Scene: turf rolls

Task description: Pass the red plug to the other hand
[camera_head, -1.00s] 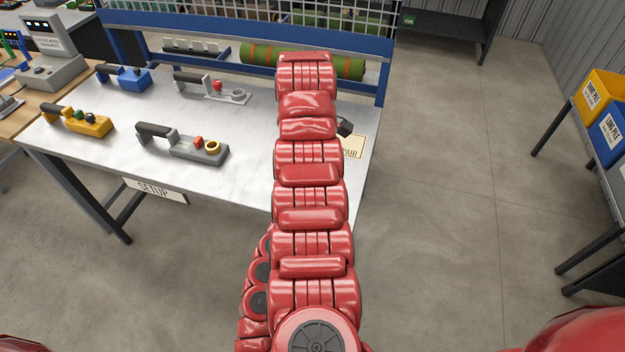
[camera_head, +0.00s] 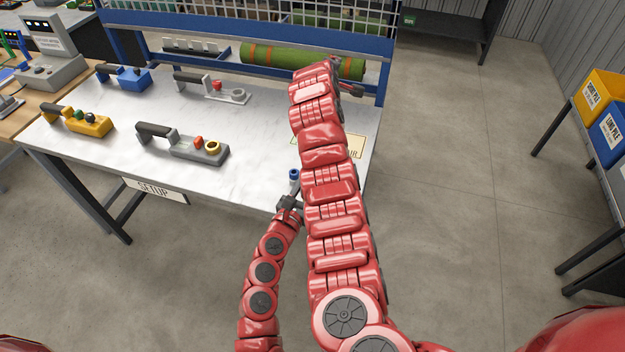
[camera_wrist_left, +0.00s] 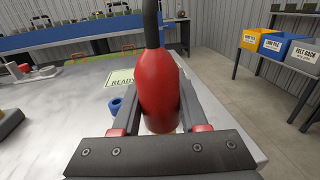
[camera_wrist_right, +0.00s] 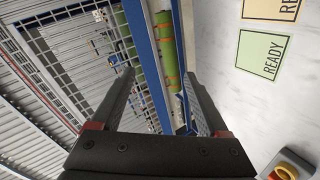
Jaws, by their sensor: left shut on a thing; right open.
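The red plug (camera_wrist_left: 158,88) is in the left wrist view, upright between the fingers of my left gripper (camera_wrist_left: 158,108), with a black cable or stem rising from its top. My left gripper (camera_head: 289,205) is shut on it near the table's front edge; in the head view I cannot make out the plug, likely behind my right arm. My right gripper (camera_wrist_right: 158,78) is open and empty in its wrist view. In the head view it is mostly hidden by its arm, near the table's back right corner, well apart from the left gripper.
The white table (camera_head: 90,150) bears several handled devices, such as a grey one (camera_head: 205,152) and a yellow one (camera_head: 92,122). A blue ring-topped piece (camera_head: 294,174) is beside my left gripper. A rack with a green roll (camera_head: 265,55) stands behind. Bins (camera_head: 601,88) are at right; floor between is clear.

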